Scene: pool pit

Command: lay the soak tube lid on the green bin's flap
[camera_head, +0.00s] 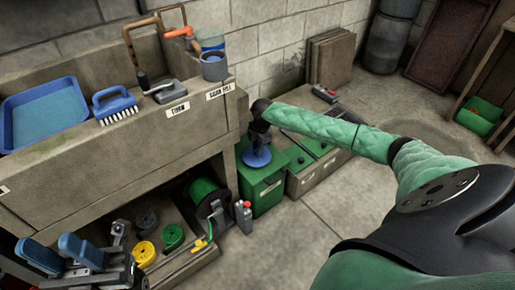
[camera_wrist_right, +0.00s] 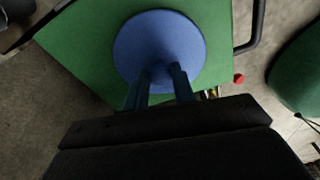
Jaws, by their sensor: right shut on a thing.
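The soak tube lid is a round blue disc (camera_head: 257,157) with a knob. My right gripper (camera_head: 259,140) is shut on its knob, with the disc below the fingers. The right wrist view shows the lid (camera_wrist_right: 150,40) and the gripper's two blue fingers (camera_wrist_right: 159,88) at the knob. The green bin (camera_head: 262,190) stands on the floor beside the stone trough; its flat green flap (camera_wrist_right: 90,55) lies under the lid. I cannot tell whether lid and flap touch. My left gripper (camera_head: 60,251) is open and empty at the lower left, its blue fingers apart.
Labels mark the trough's front edge; a grey tube (camera_head: 215,66) stands on its corner. A blue tray (camera_head: 42,112) and a brush (camera_head: 115,103) lie on the trough. Low boxes with green tops (camera_head: 318,150) stand right of the bin. A hose reel (camera_head: 208,200) is left of it.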

